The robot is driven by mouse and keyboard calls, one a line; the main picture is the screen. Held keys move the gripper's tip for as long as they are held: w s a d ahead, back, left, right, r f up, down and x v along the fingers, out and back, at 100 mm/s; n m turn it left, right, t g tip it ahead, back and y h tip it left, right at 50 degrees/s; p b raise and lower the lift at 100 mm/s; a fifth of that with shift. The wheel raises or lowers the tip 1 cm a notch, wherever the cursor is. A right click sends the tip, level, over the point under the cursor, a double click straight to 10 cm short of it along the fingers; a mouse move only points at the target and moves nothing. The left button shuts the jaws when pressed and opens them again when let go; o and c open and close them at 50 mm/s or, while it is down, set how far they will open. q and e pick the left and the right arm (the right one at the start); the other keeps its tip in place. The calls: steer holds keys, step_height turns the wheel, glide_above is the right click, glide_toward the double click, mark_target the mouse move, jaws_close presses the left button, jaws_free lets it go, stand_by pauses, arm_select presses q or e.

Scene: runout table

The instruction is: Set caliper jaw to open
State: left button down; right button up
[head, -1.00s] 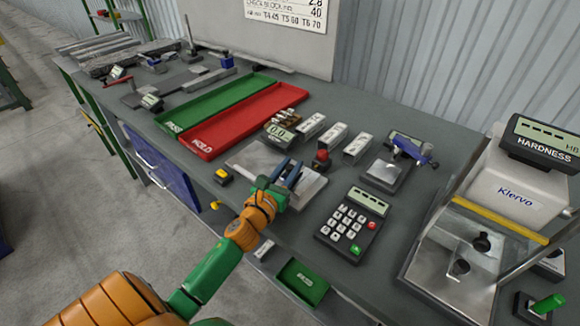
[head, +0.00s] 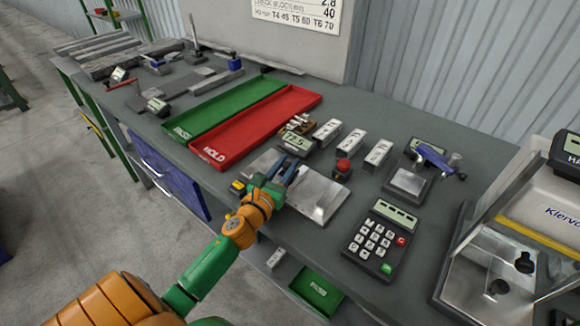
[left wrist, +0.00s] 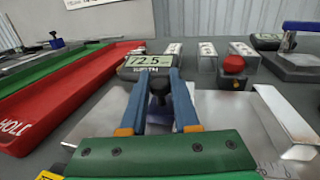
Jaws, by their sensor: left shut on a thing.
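The caliper's display box (head: 296,141) stands at the back of a bright metal plate (head: 322,197), near the middle of the bench. In the left wrist view its display (left wrist: 148,61) reads about 72.5. My left gripper (head: 287,168) reaches in over the plate's left part, just in front of the display. In the left wrist view the blue fingers (left wrist: 157,82) are shut on a dark knob (left wrist: 159,92), which I take for the caliper jaw's grip. The fingers and green palm hide much of the jaw below. My right gripper is out of view.
The red HOLD tray (head: 255,128) and green tray (head: 215,110) lie to the left. A keypad (head: 380,238) sits front right.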

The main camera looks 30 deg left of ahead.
arm_select(q)
steer(key=a, duration=0.2)
steer(key=shift+a+f, duration=0.25)
steer(key=shift+a, duration=0.3)
steer(key=shift+w+d+r, duration=0.1)
steer(key=shift+d+r, duration=0.25)
steer(key=shift+d, duration=0.05)
steer(key=shift+a, duration=0.25)
steer(key=c, duration=0.8)
jaws_free()
steer(key=shift+o, duration=0.7)
steer(key=shift+f, duration=0.1)
steer(key=shift+a, duration=0.15)
steer(key=shift+s+f, duration=0.1)
steer(key=shift+s, duration=0.35)
steer(key=s, duration=0.1)
steer(key=s+b, duration=0.1)
steer(key=s, duration=0.1)
steer(key=s+d, duration=0.1)
steer(key=s, duration=0.1)
steer(key=shift+s, duration=0.55)
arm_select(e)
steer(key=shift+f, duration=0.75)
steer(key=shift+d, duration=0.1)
